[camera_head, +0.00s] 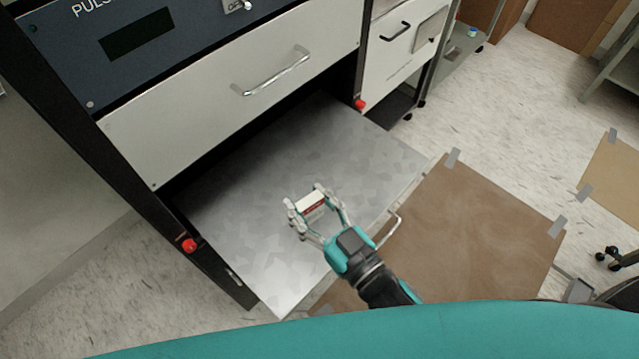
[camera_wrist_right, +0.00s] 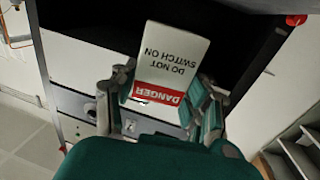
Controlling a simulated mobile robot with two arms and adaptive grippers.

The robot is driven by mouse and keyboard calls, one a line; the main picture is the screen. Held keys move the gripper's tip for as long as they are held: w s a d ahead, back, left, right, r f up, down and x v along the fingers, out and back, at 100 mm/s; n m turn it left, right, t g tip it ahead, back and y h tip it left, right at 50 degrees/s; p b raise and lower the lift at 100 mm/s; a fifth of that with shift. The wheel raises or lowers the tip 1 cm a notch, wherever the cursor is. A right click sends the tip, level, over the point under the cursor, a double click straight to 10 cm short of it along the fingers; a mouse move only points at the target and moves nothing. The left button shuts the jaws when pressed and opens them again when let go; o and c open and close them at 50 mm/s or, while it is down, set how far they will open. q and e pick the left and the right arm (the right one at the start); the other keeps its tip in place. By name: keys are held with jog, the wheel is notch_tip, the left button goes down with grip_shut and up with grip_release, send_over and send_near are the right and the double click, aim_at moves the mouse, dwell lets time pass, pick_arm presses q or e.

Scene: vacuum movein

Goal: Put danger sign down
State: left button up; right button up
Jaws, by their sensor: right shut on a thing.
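The danger sign (camera_head: 311,206) is a small white plate with a red band, held between the fingers of my right gripper (camera_head: 318,208). In the right wrist view the sign (camera_wrist_right: 172,62) shows upside down, with "DANGER" and "DO NOT SWITCH ON" readable. My right gripper (camera_wrist_right: 168,105) is shut on it there too. In the head view the gripper and sign appear over the grey metal shelf (camera_head: 270,170) pulled out of the cabinet. I cannot tell whether the sign touches the shelf. My left gripper is not in view.
A white drawer front (camera_head: 230,95) with a metal handle (camera_head: 272,73) is above the shelf. Red knobs (camera_head: 189,245) sit on the cabinet frame. Taped brown cardboard (camera_head: 470,225) lies on the floor at right. Most of the shelf is bare.

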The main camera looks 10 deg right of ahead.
jog(key=s+a+f+n+g+y, duration=0.2)
jog(key=s+a, duration=0.3)
jog(key=p, duration=0.2)
send_over(348, 214)
jog(key=shift+s+a+f, duration=0.1)
jog(key=shift+f, duration=0.6)
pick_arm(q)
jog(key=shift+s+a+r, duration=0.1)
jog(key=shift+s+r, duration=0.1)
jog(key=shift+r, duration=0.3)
pick_arm(e)
jog(key=shift+f, duration=1.6)
pick_arm(q)
jog(key=shift+b, duration=0.3)
pick_arm(e)
jog(key=shift+f, duration=0.1)
jog(key=o, duration=0.9)
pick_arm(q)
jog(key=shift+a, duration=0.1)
pick_arm(e)
jog(key=shift+o, duration=0.2)
